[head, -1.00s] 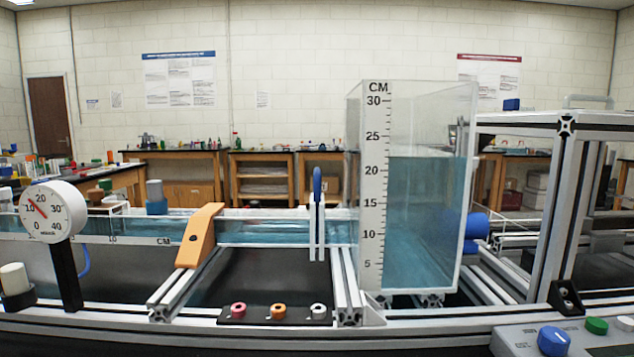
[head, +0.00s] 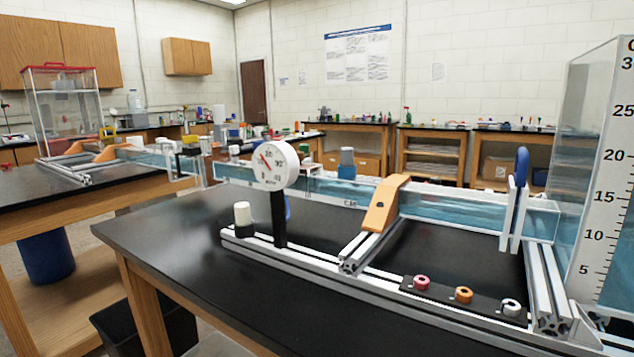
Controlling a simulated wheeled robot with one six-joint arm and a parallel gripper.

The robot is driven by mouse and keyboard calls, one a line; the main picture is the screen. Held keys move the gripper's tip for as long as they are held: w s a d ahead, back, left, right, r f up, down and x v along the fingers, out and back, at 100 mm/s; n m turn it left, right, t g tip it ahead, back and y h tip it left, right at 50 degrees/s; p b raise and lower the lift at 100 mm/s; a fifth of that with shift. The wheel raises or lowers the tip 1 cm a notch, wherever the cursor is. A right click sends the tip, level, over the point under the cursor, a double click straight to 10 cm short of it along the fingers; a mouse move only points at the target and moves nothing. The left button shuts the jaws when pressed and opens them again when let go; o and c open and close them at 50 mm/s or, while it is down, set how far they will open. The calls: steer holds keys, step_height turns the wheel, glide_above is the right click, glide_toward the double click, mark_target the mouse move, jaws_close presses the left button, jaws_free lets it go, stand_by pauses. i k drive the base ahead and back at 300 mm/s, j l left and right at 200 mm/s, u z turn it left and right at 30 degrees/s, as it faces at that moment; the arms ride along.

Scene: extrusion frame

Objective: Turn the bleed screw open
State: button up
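No part is clearly marked as the bleed screw, and I cannot tell which one it is. A white cylindrical knob on a dark base (head: 243,217) stands upright at the left end of the extrusion frame (head: 330,284). Right of it, a round white pressure gauge (head: 275,166) sits on a black post. Red (head: 421,283), orange (head: 464,295) and white (head: 510,307) ring-shaped pieces sit on a black strip at the front right. My gripper is not in view.
An orange bracket (head: 384,206) and a blue-handled gate (head: 518,190) rise across the water channel. A clear tank with a centimetre scale (head: 603,190) stands at the right edge. The black tabletop (head: 165,250) left of the frame is bare. Another bench (head: 60,205) stands farther left.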

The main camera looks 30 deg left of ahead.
mark_target(234, 149)
steer(key=u, duration=1.3)
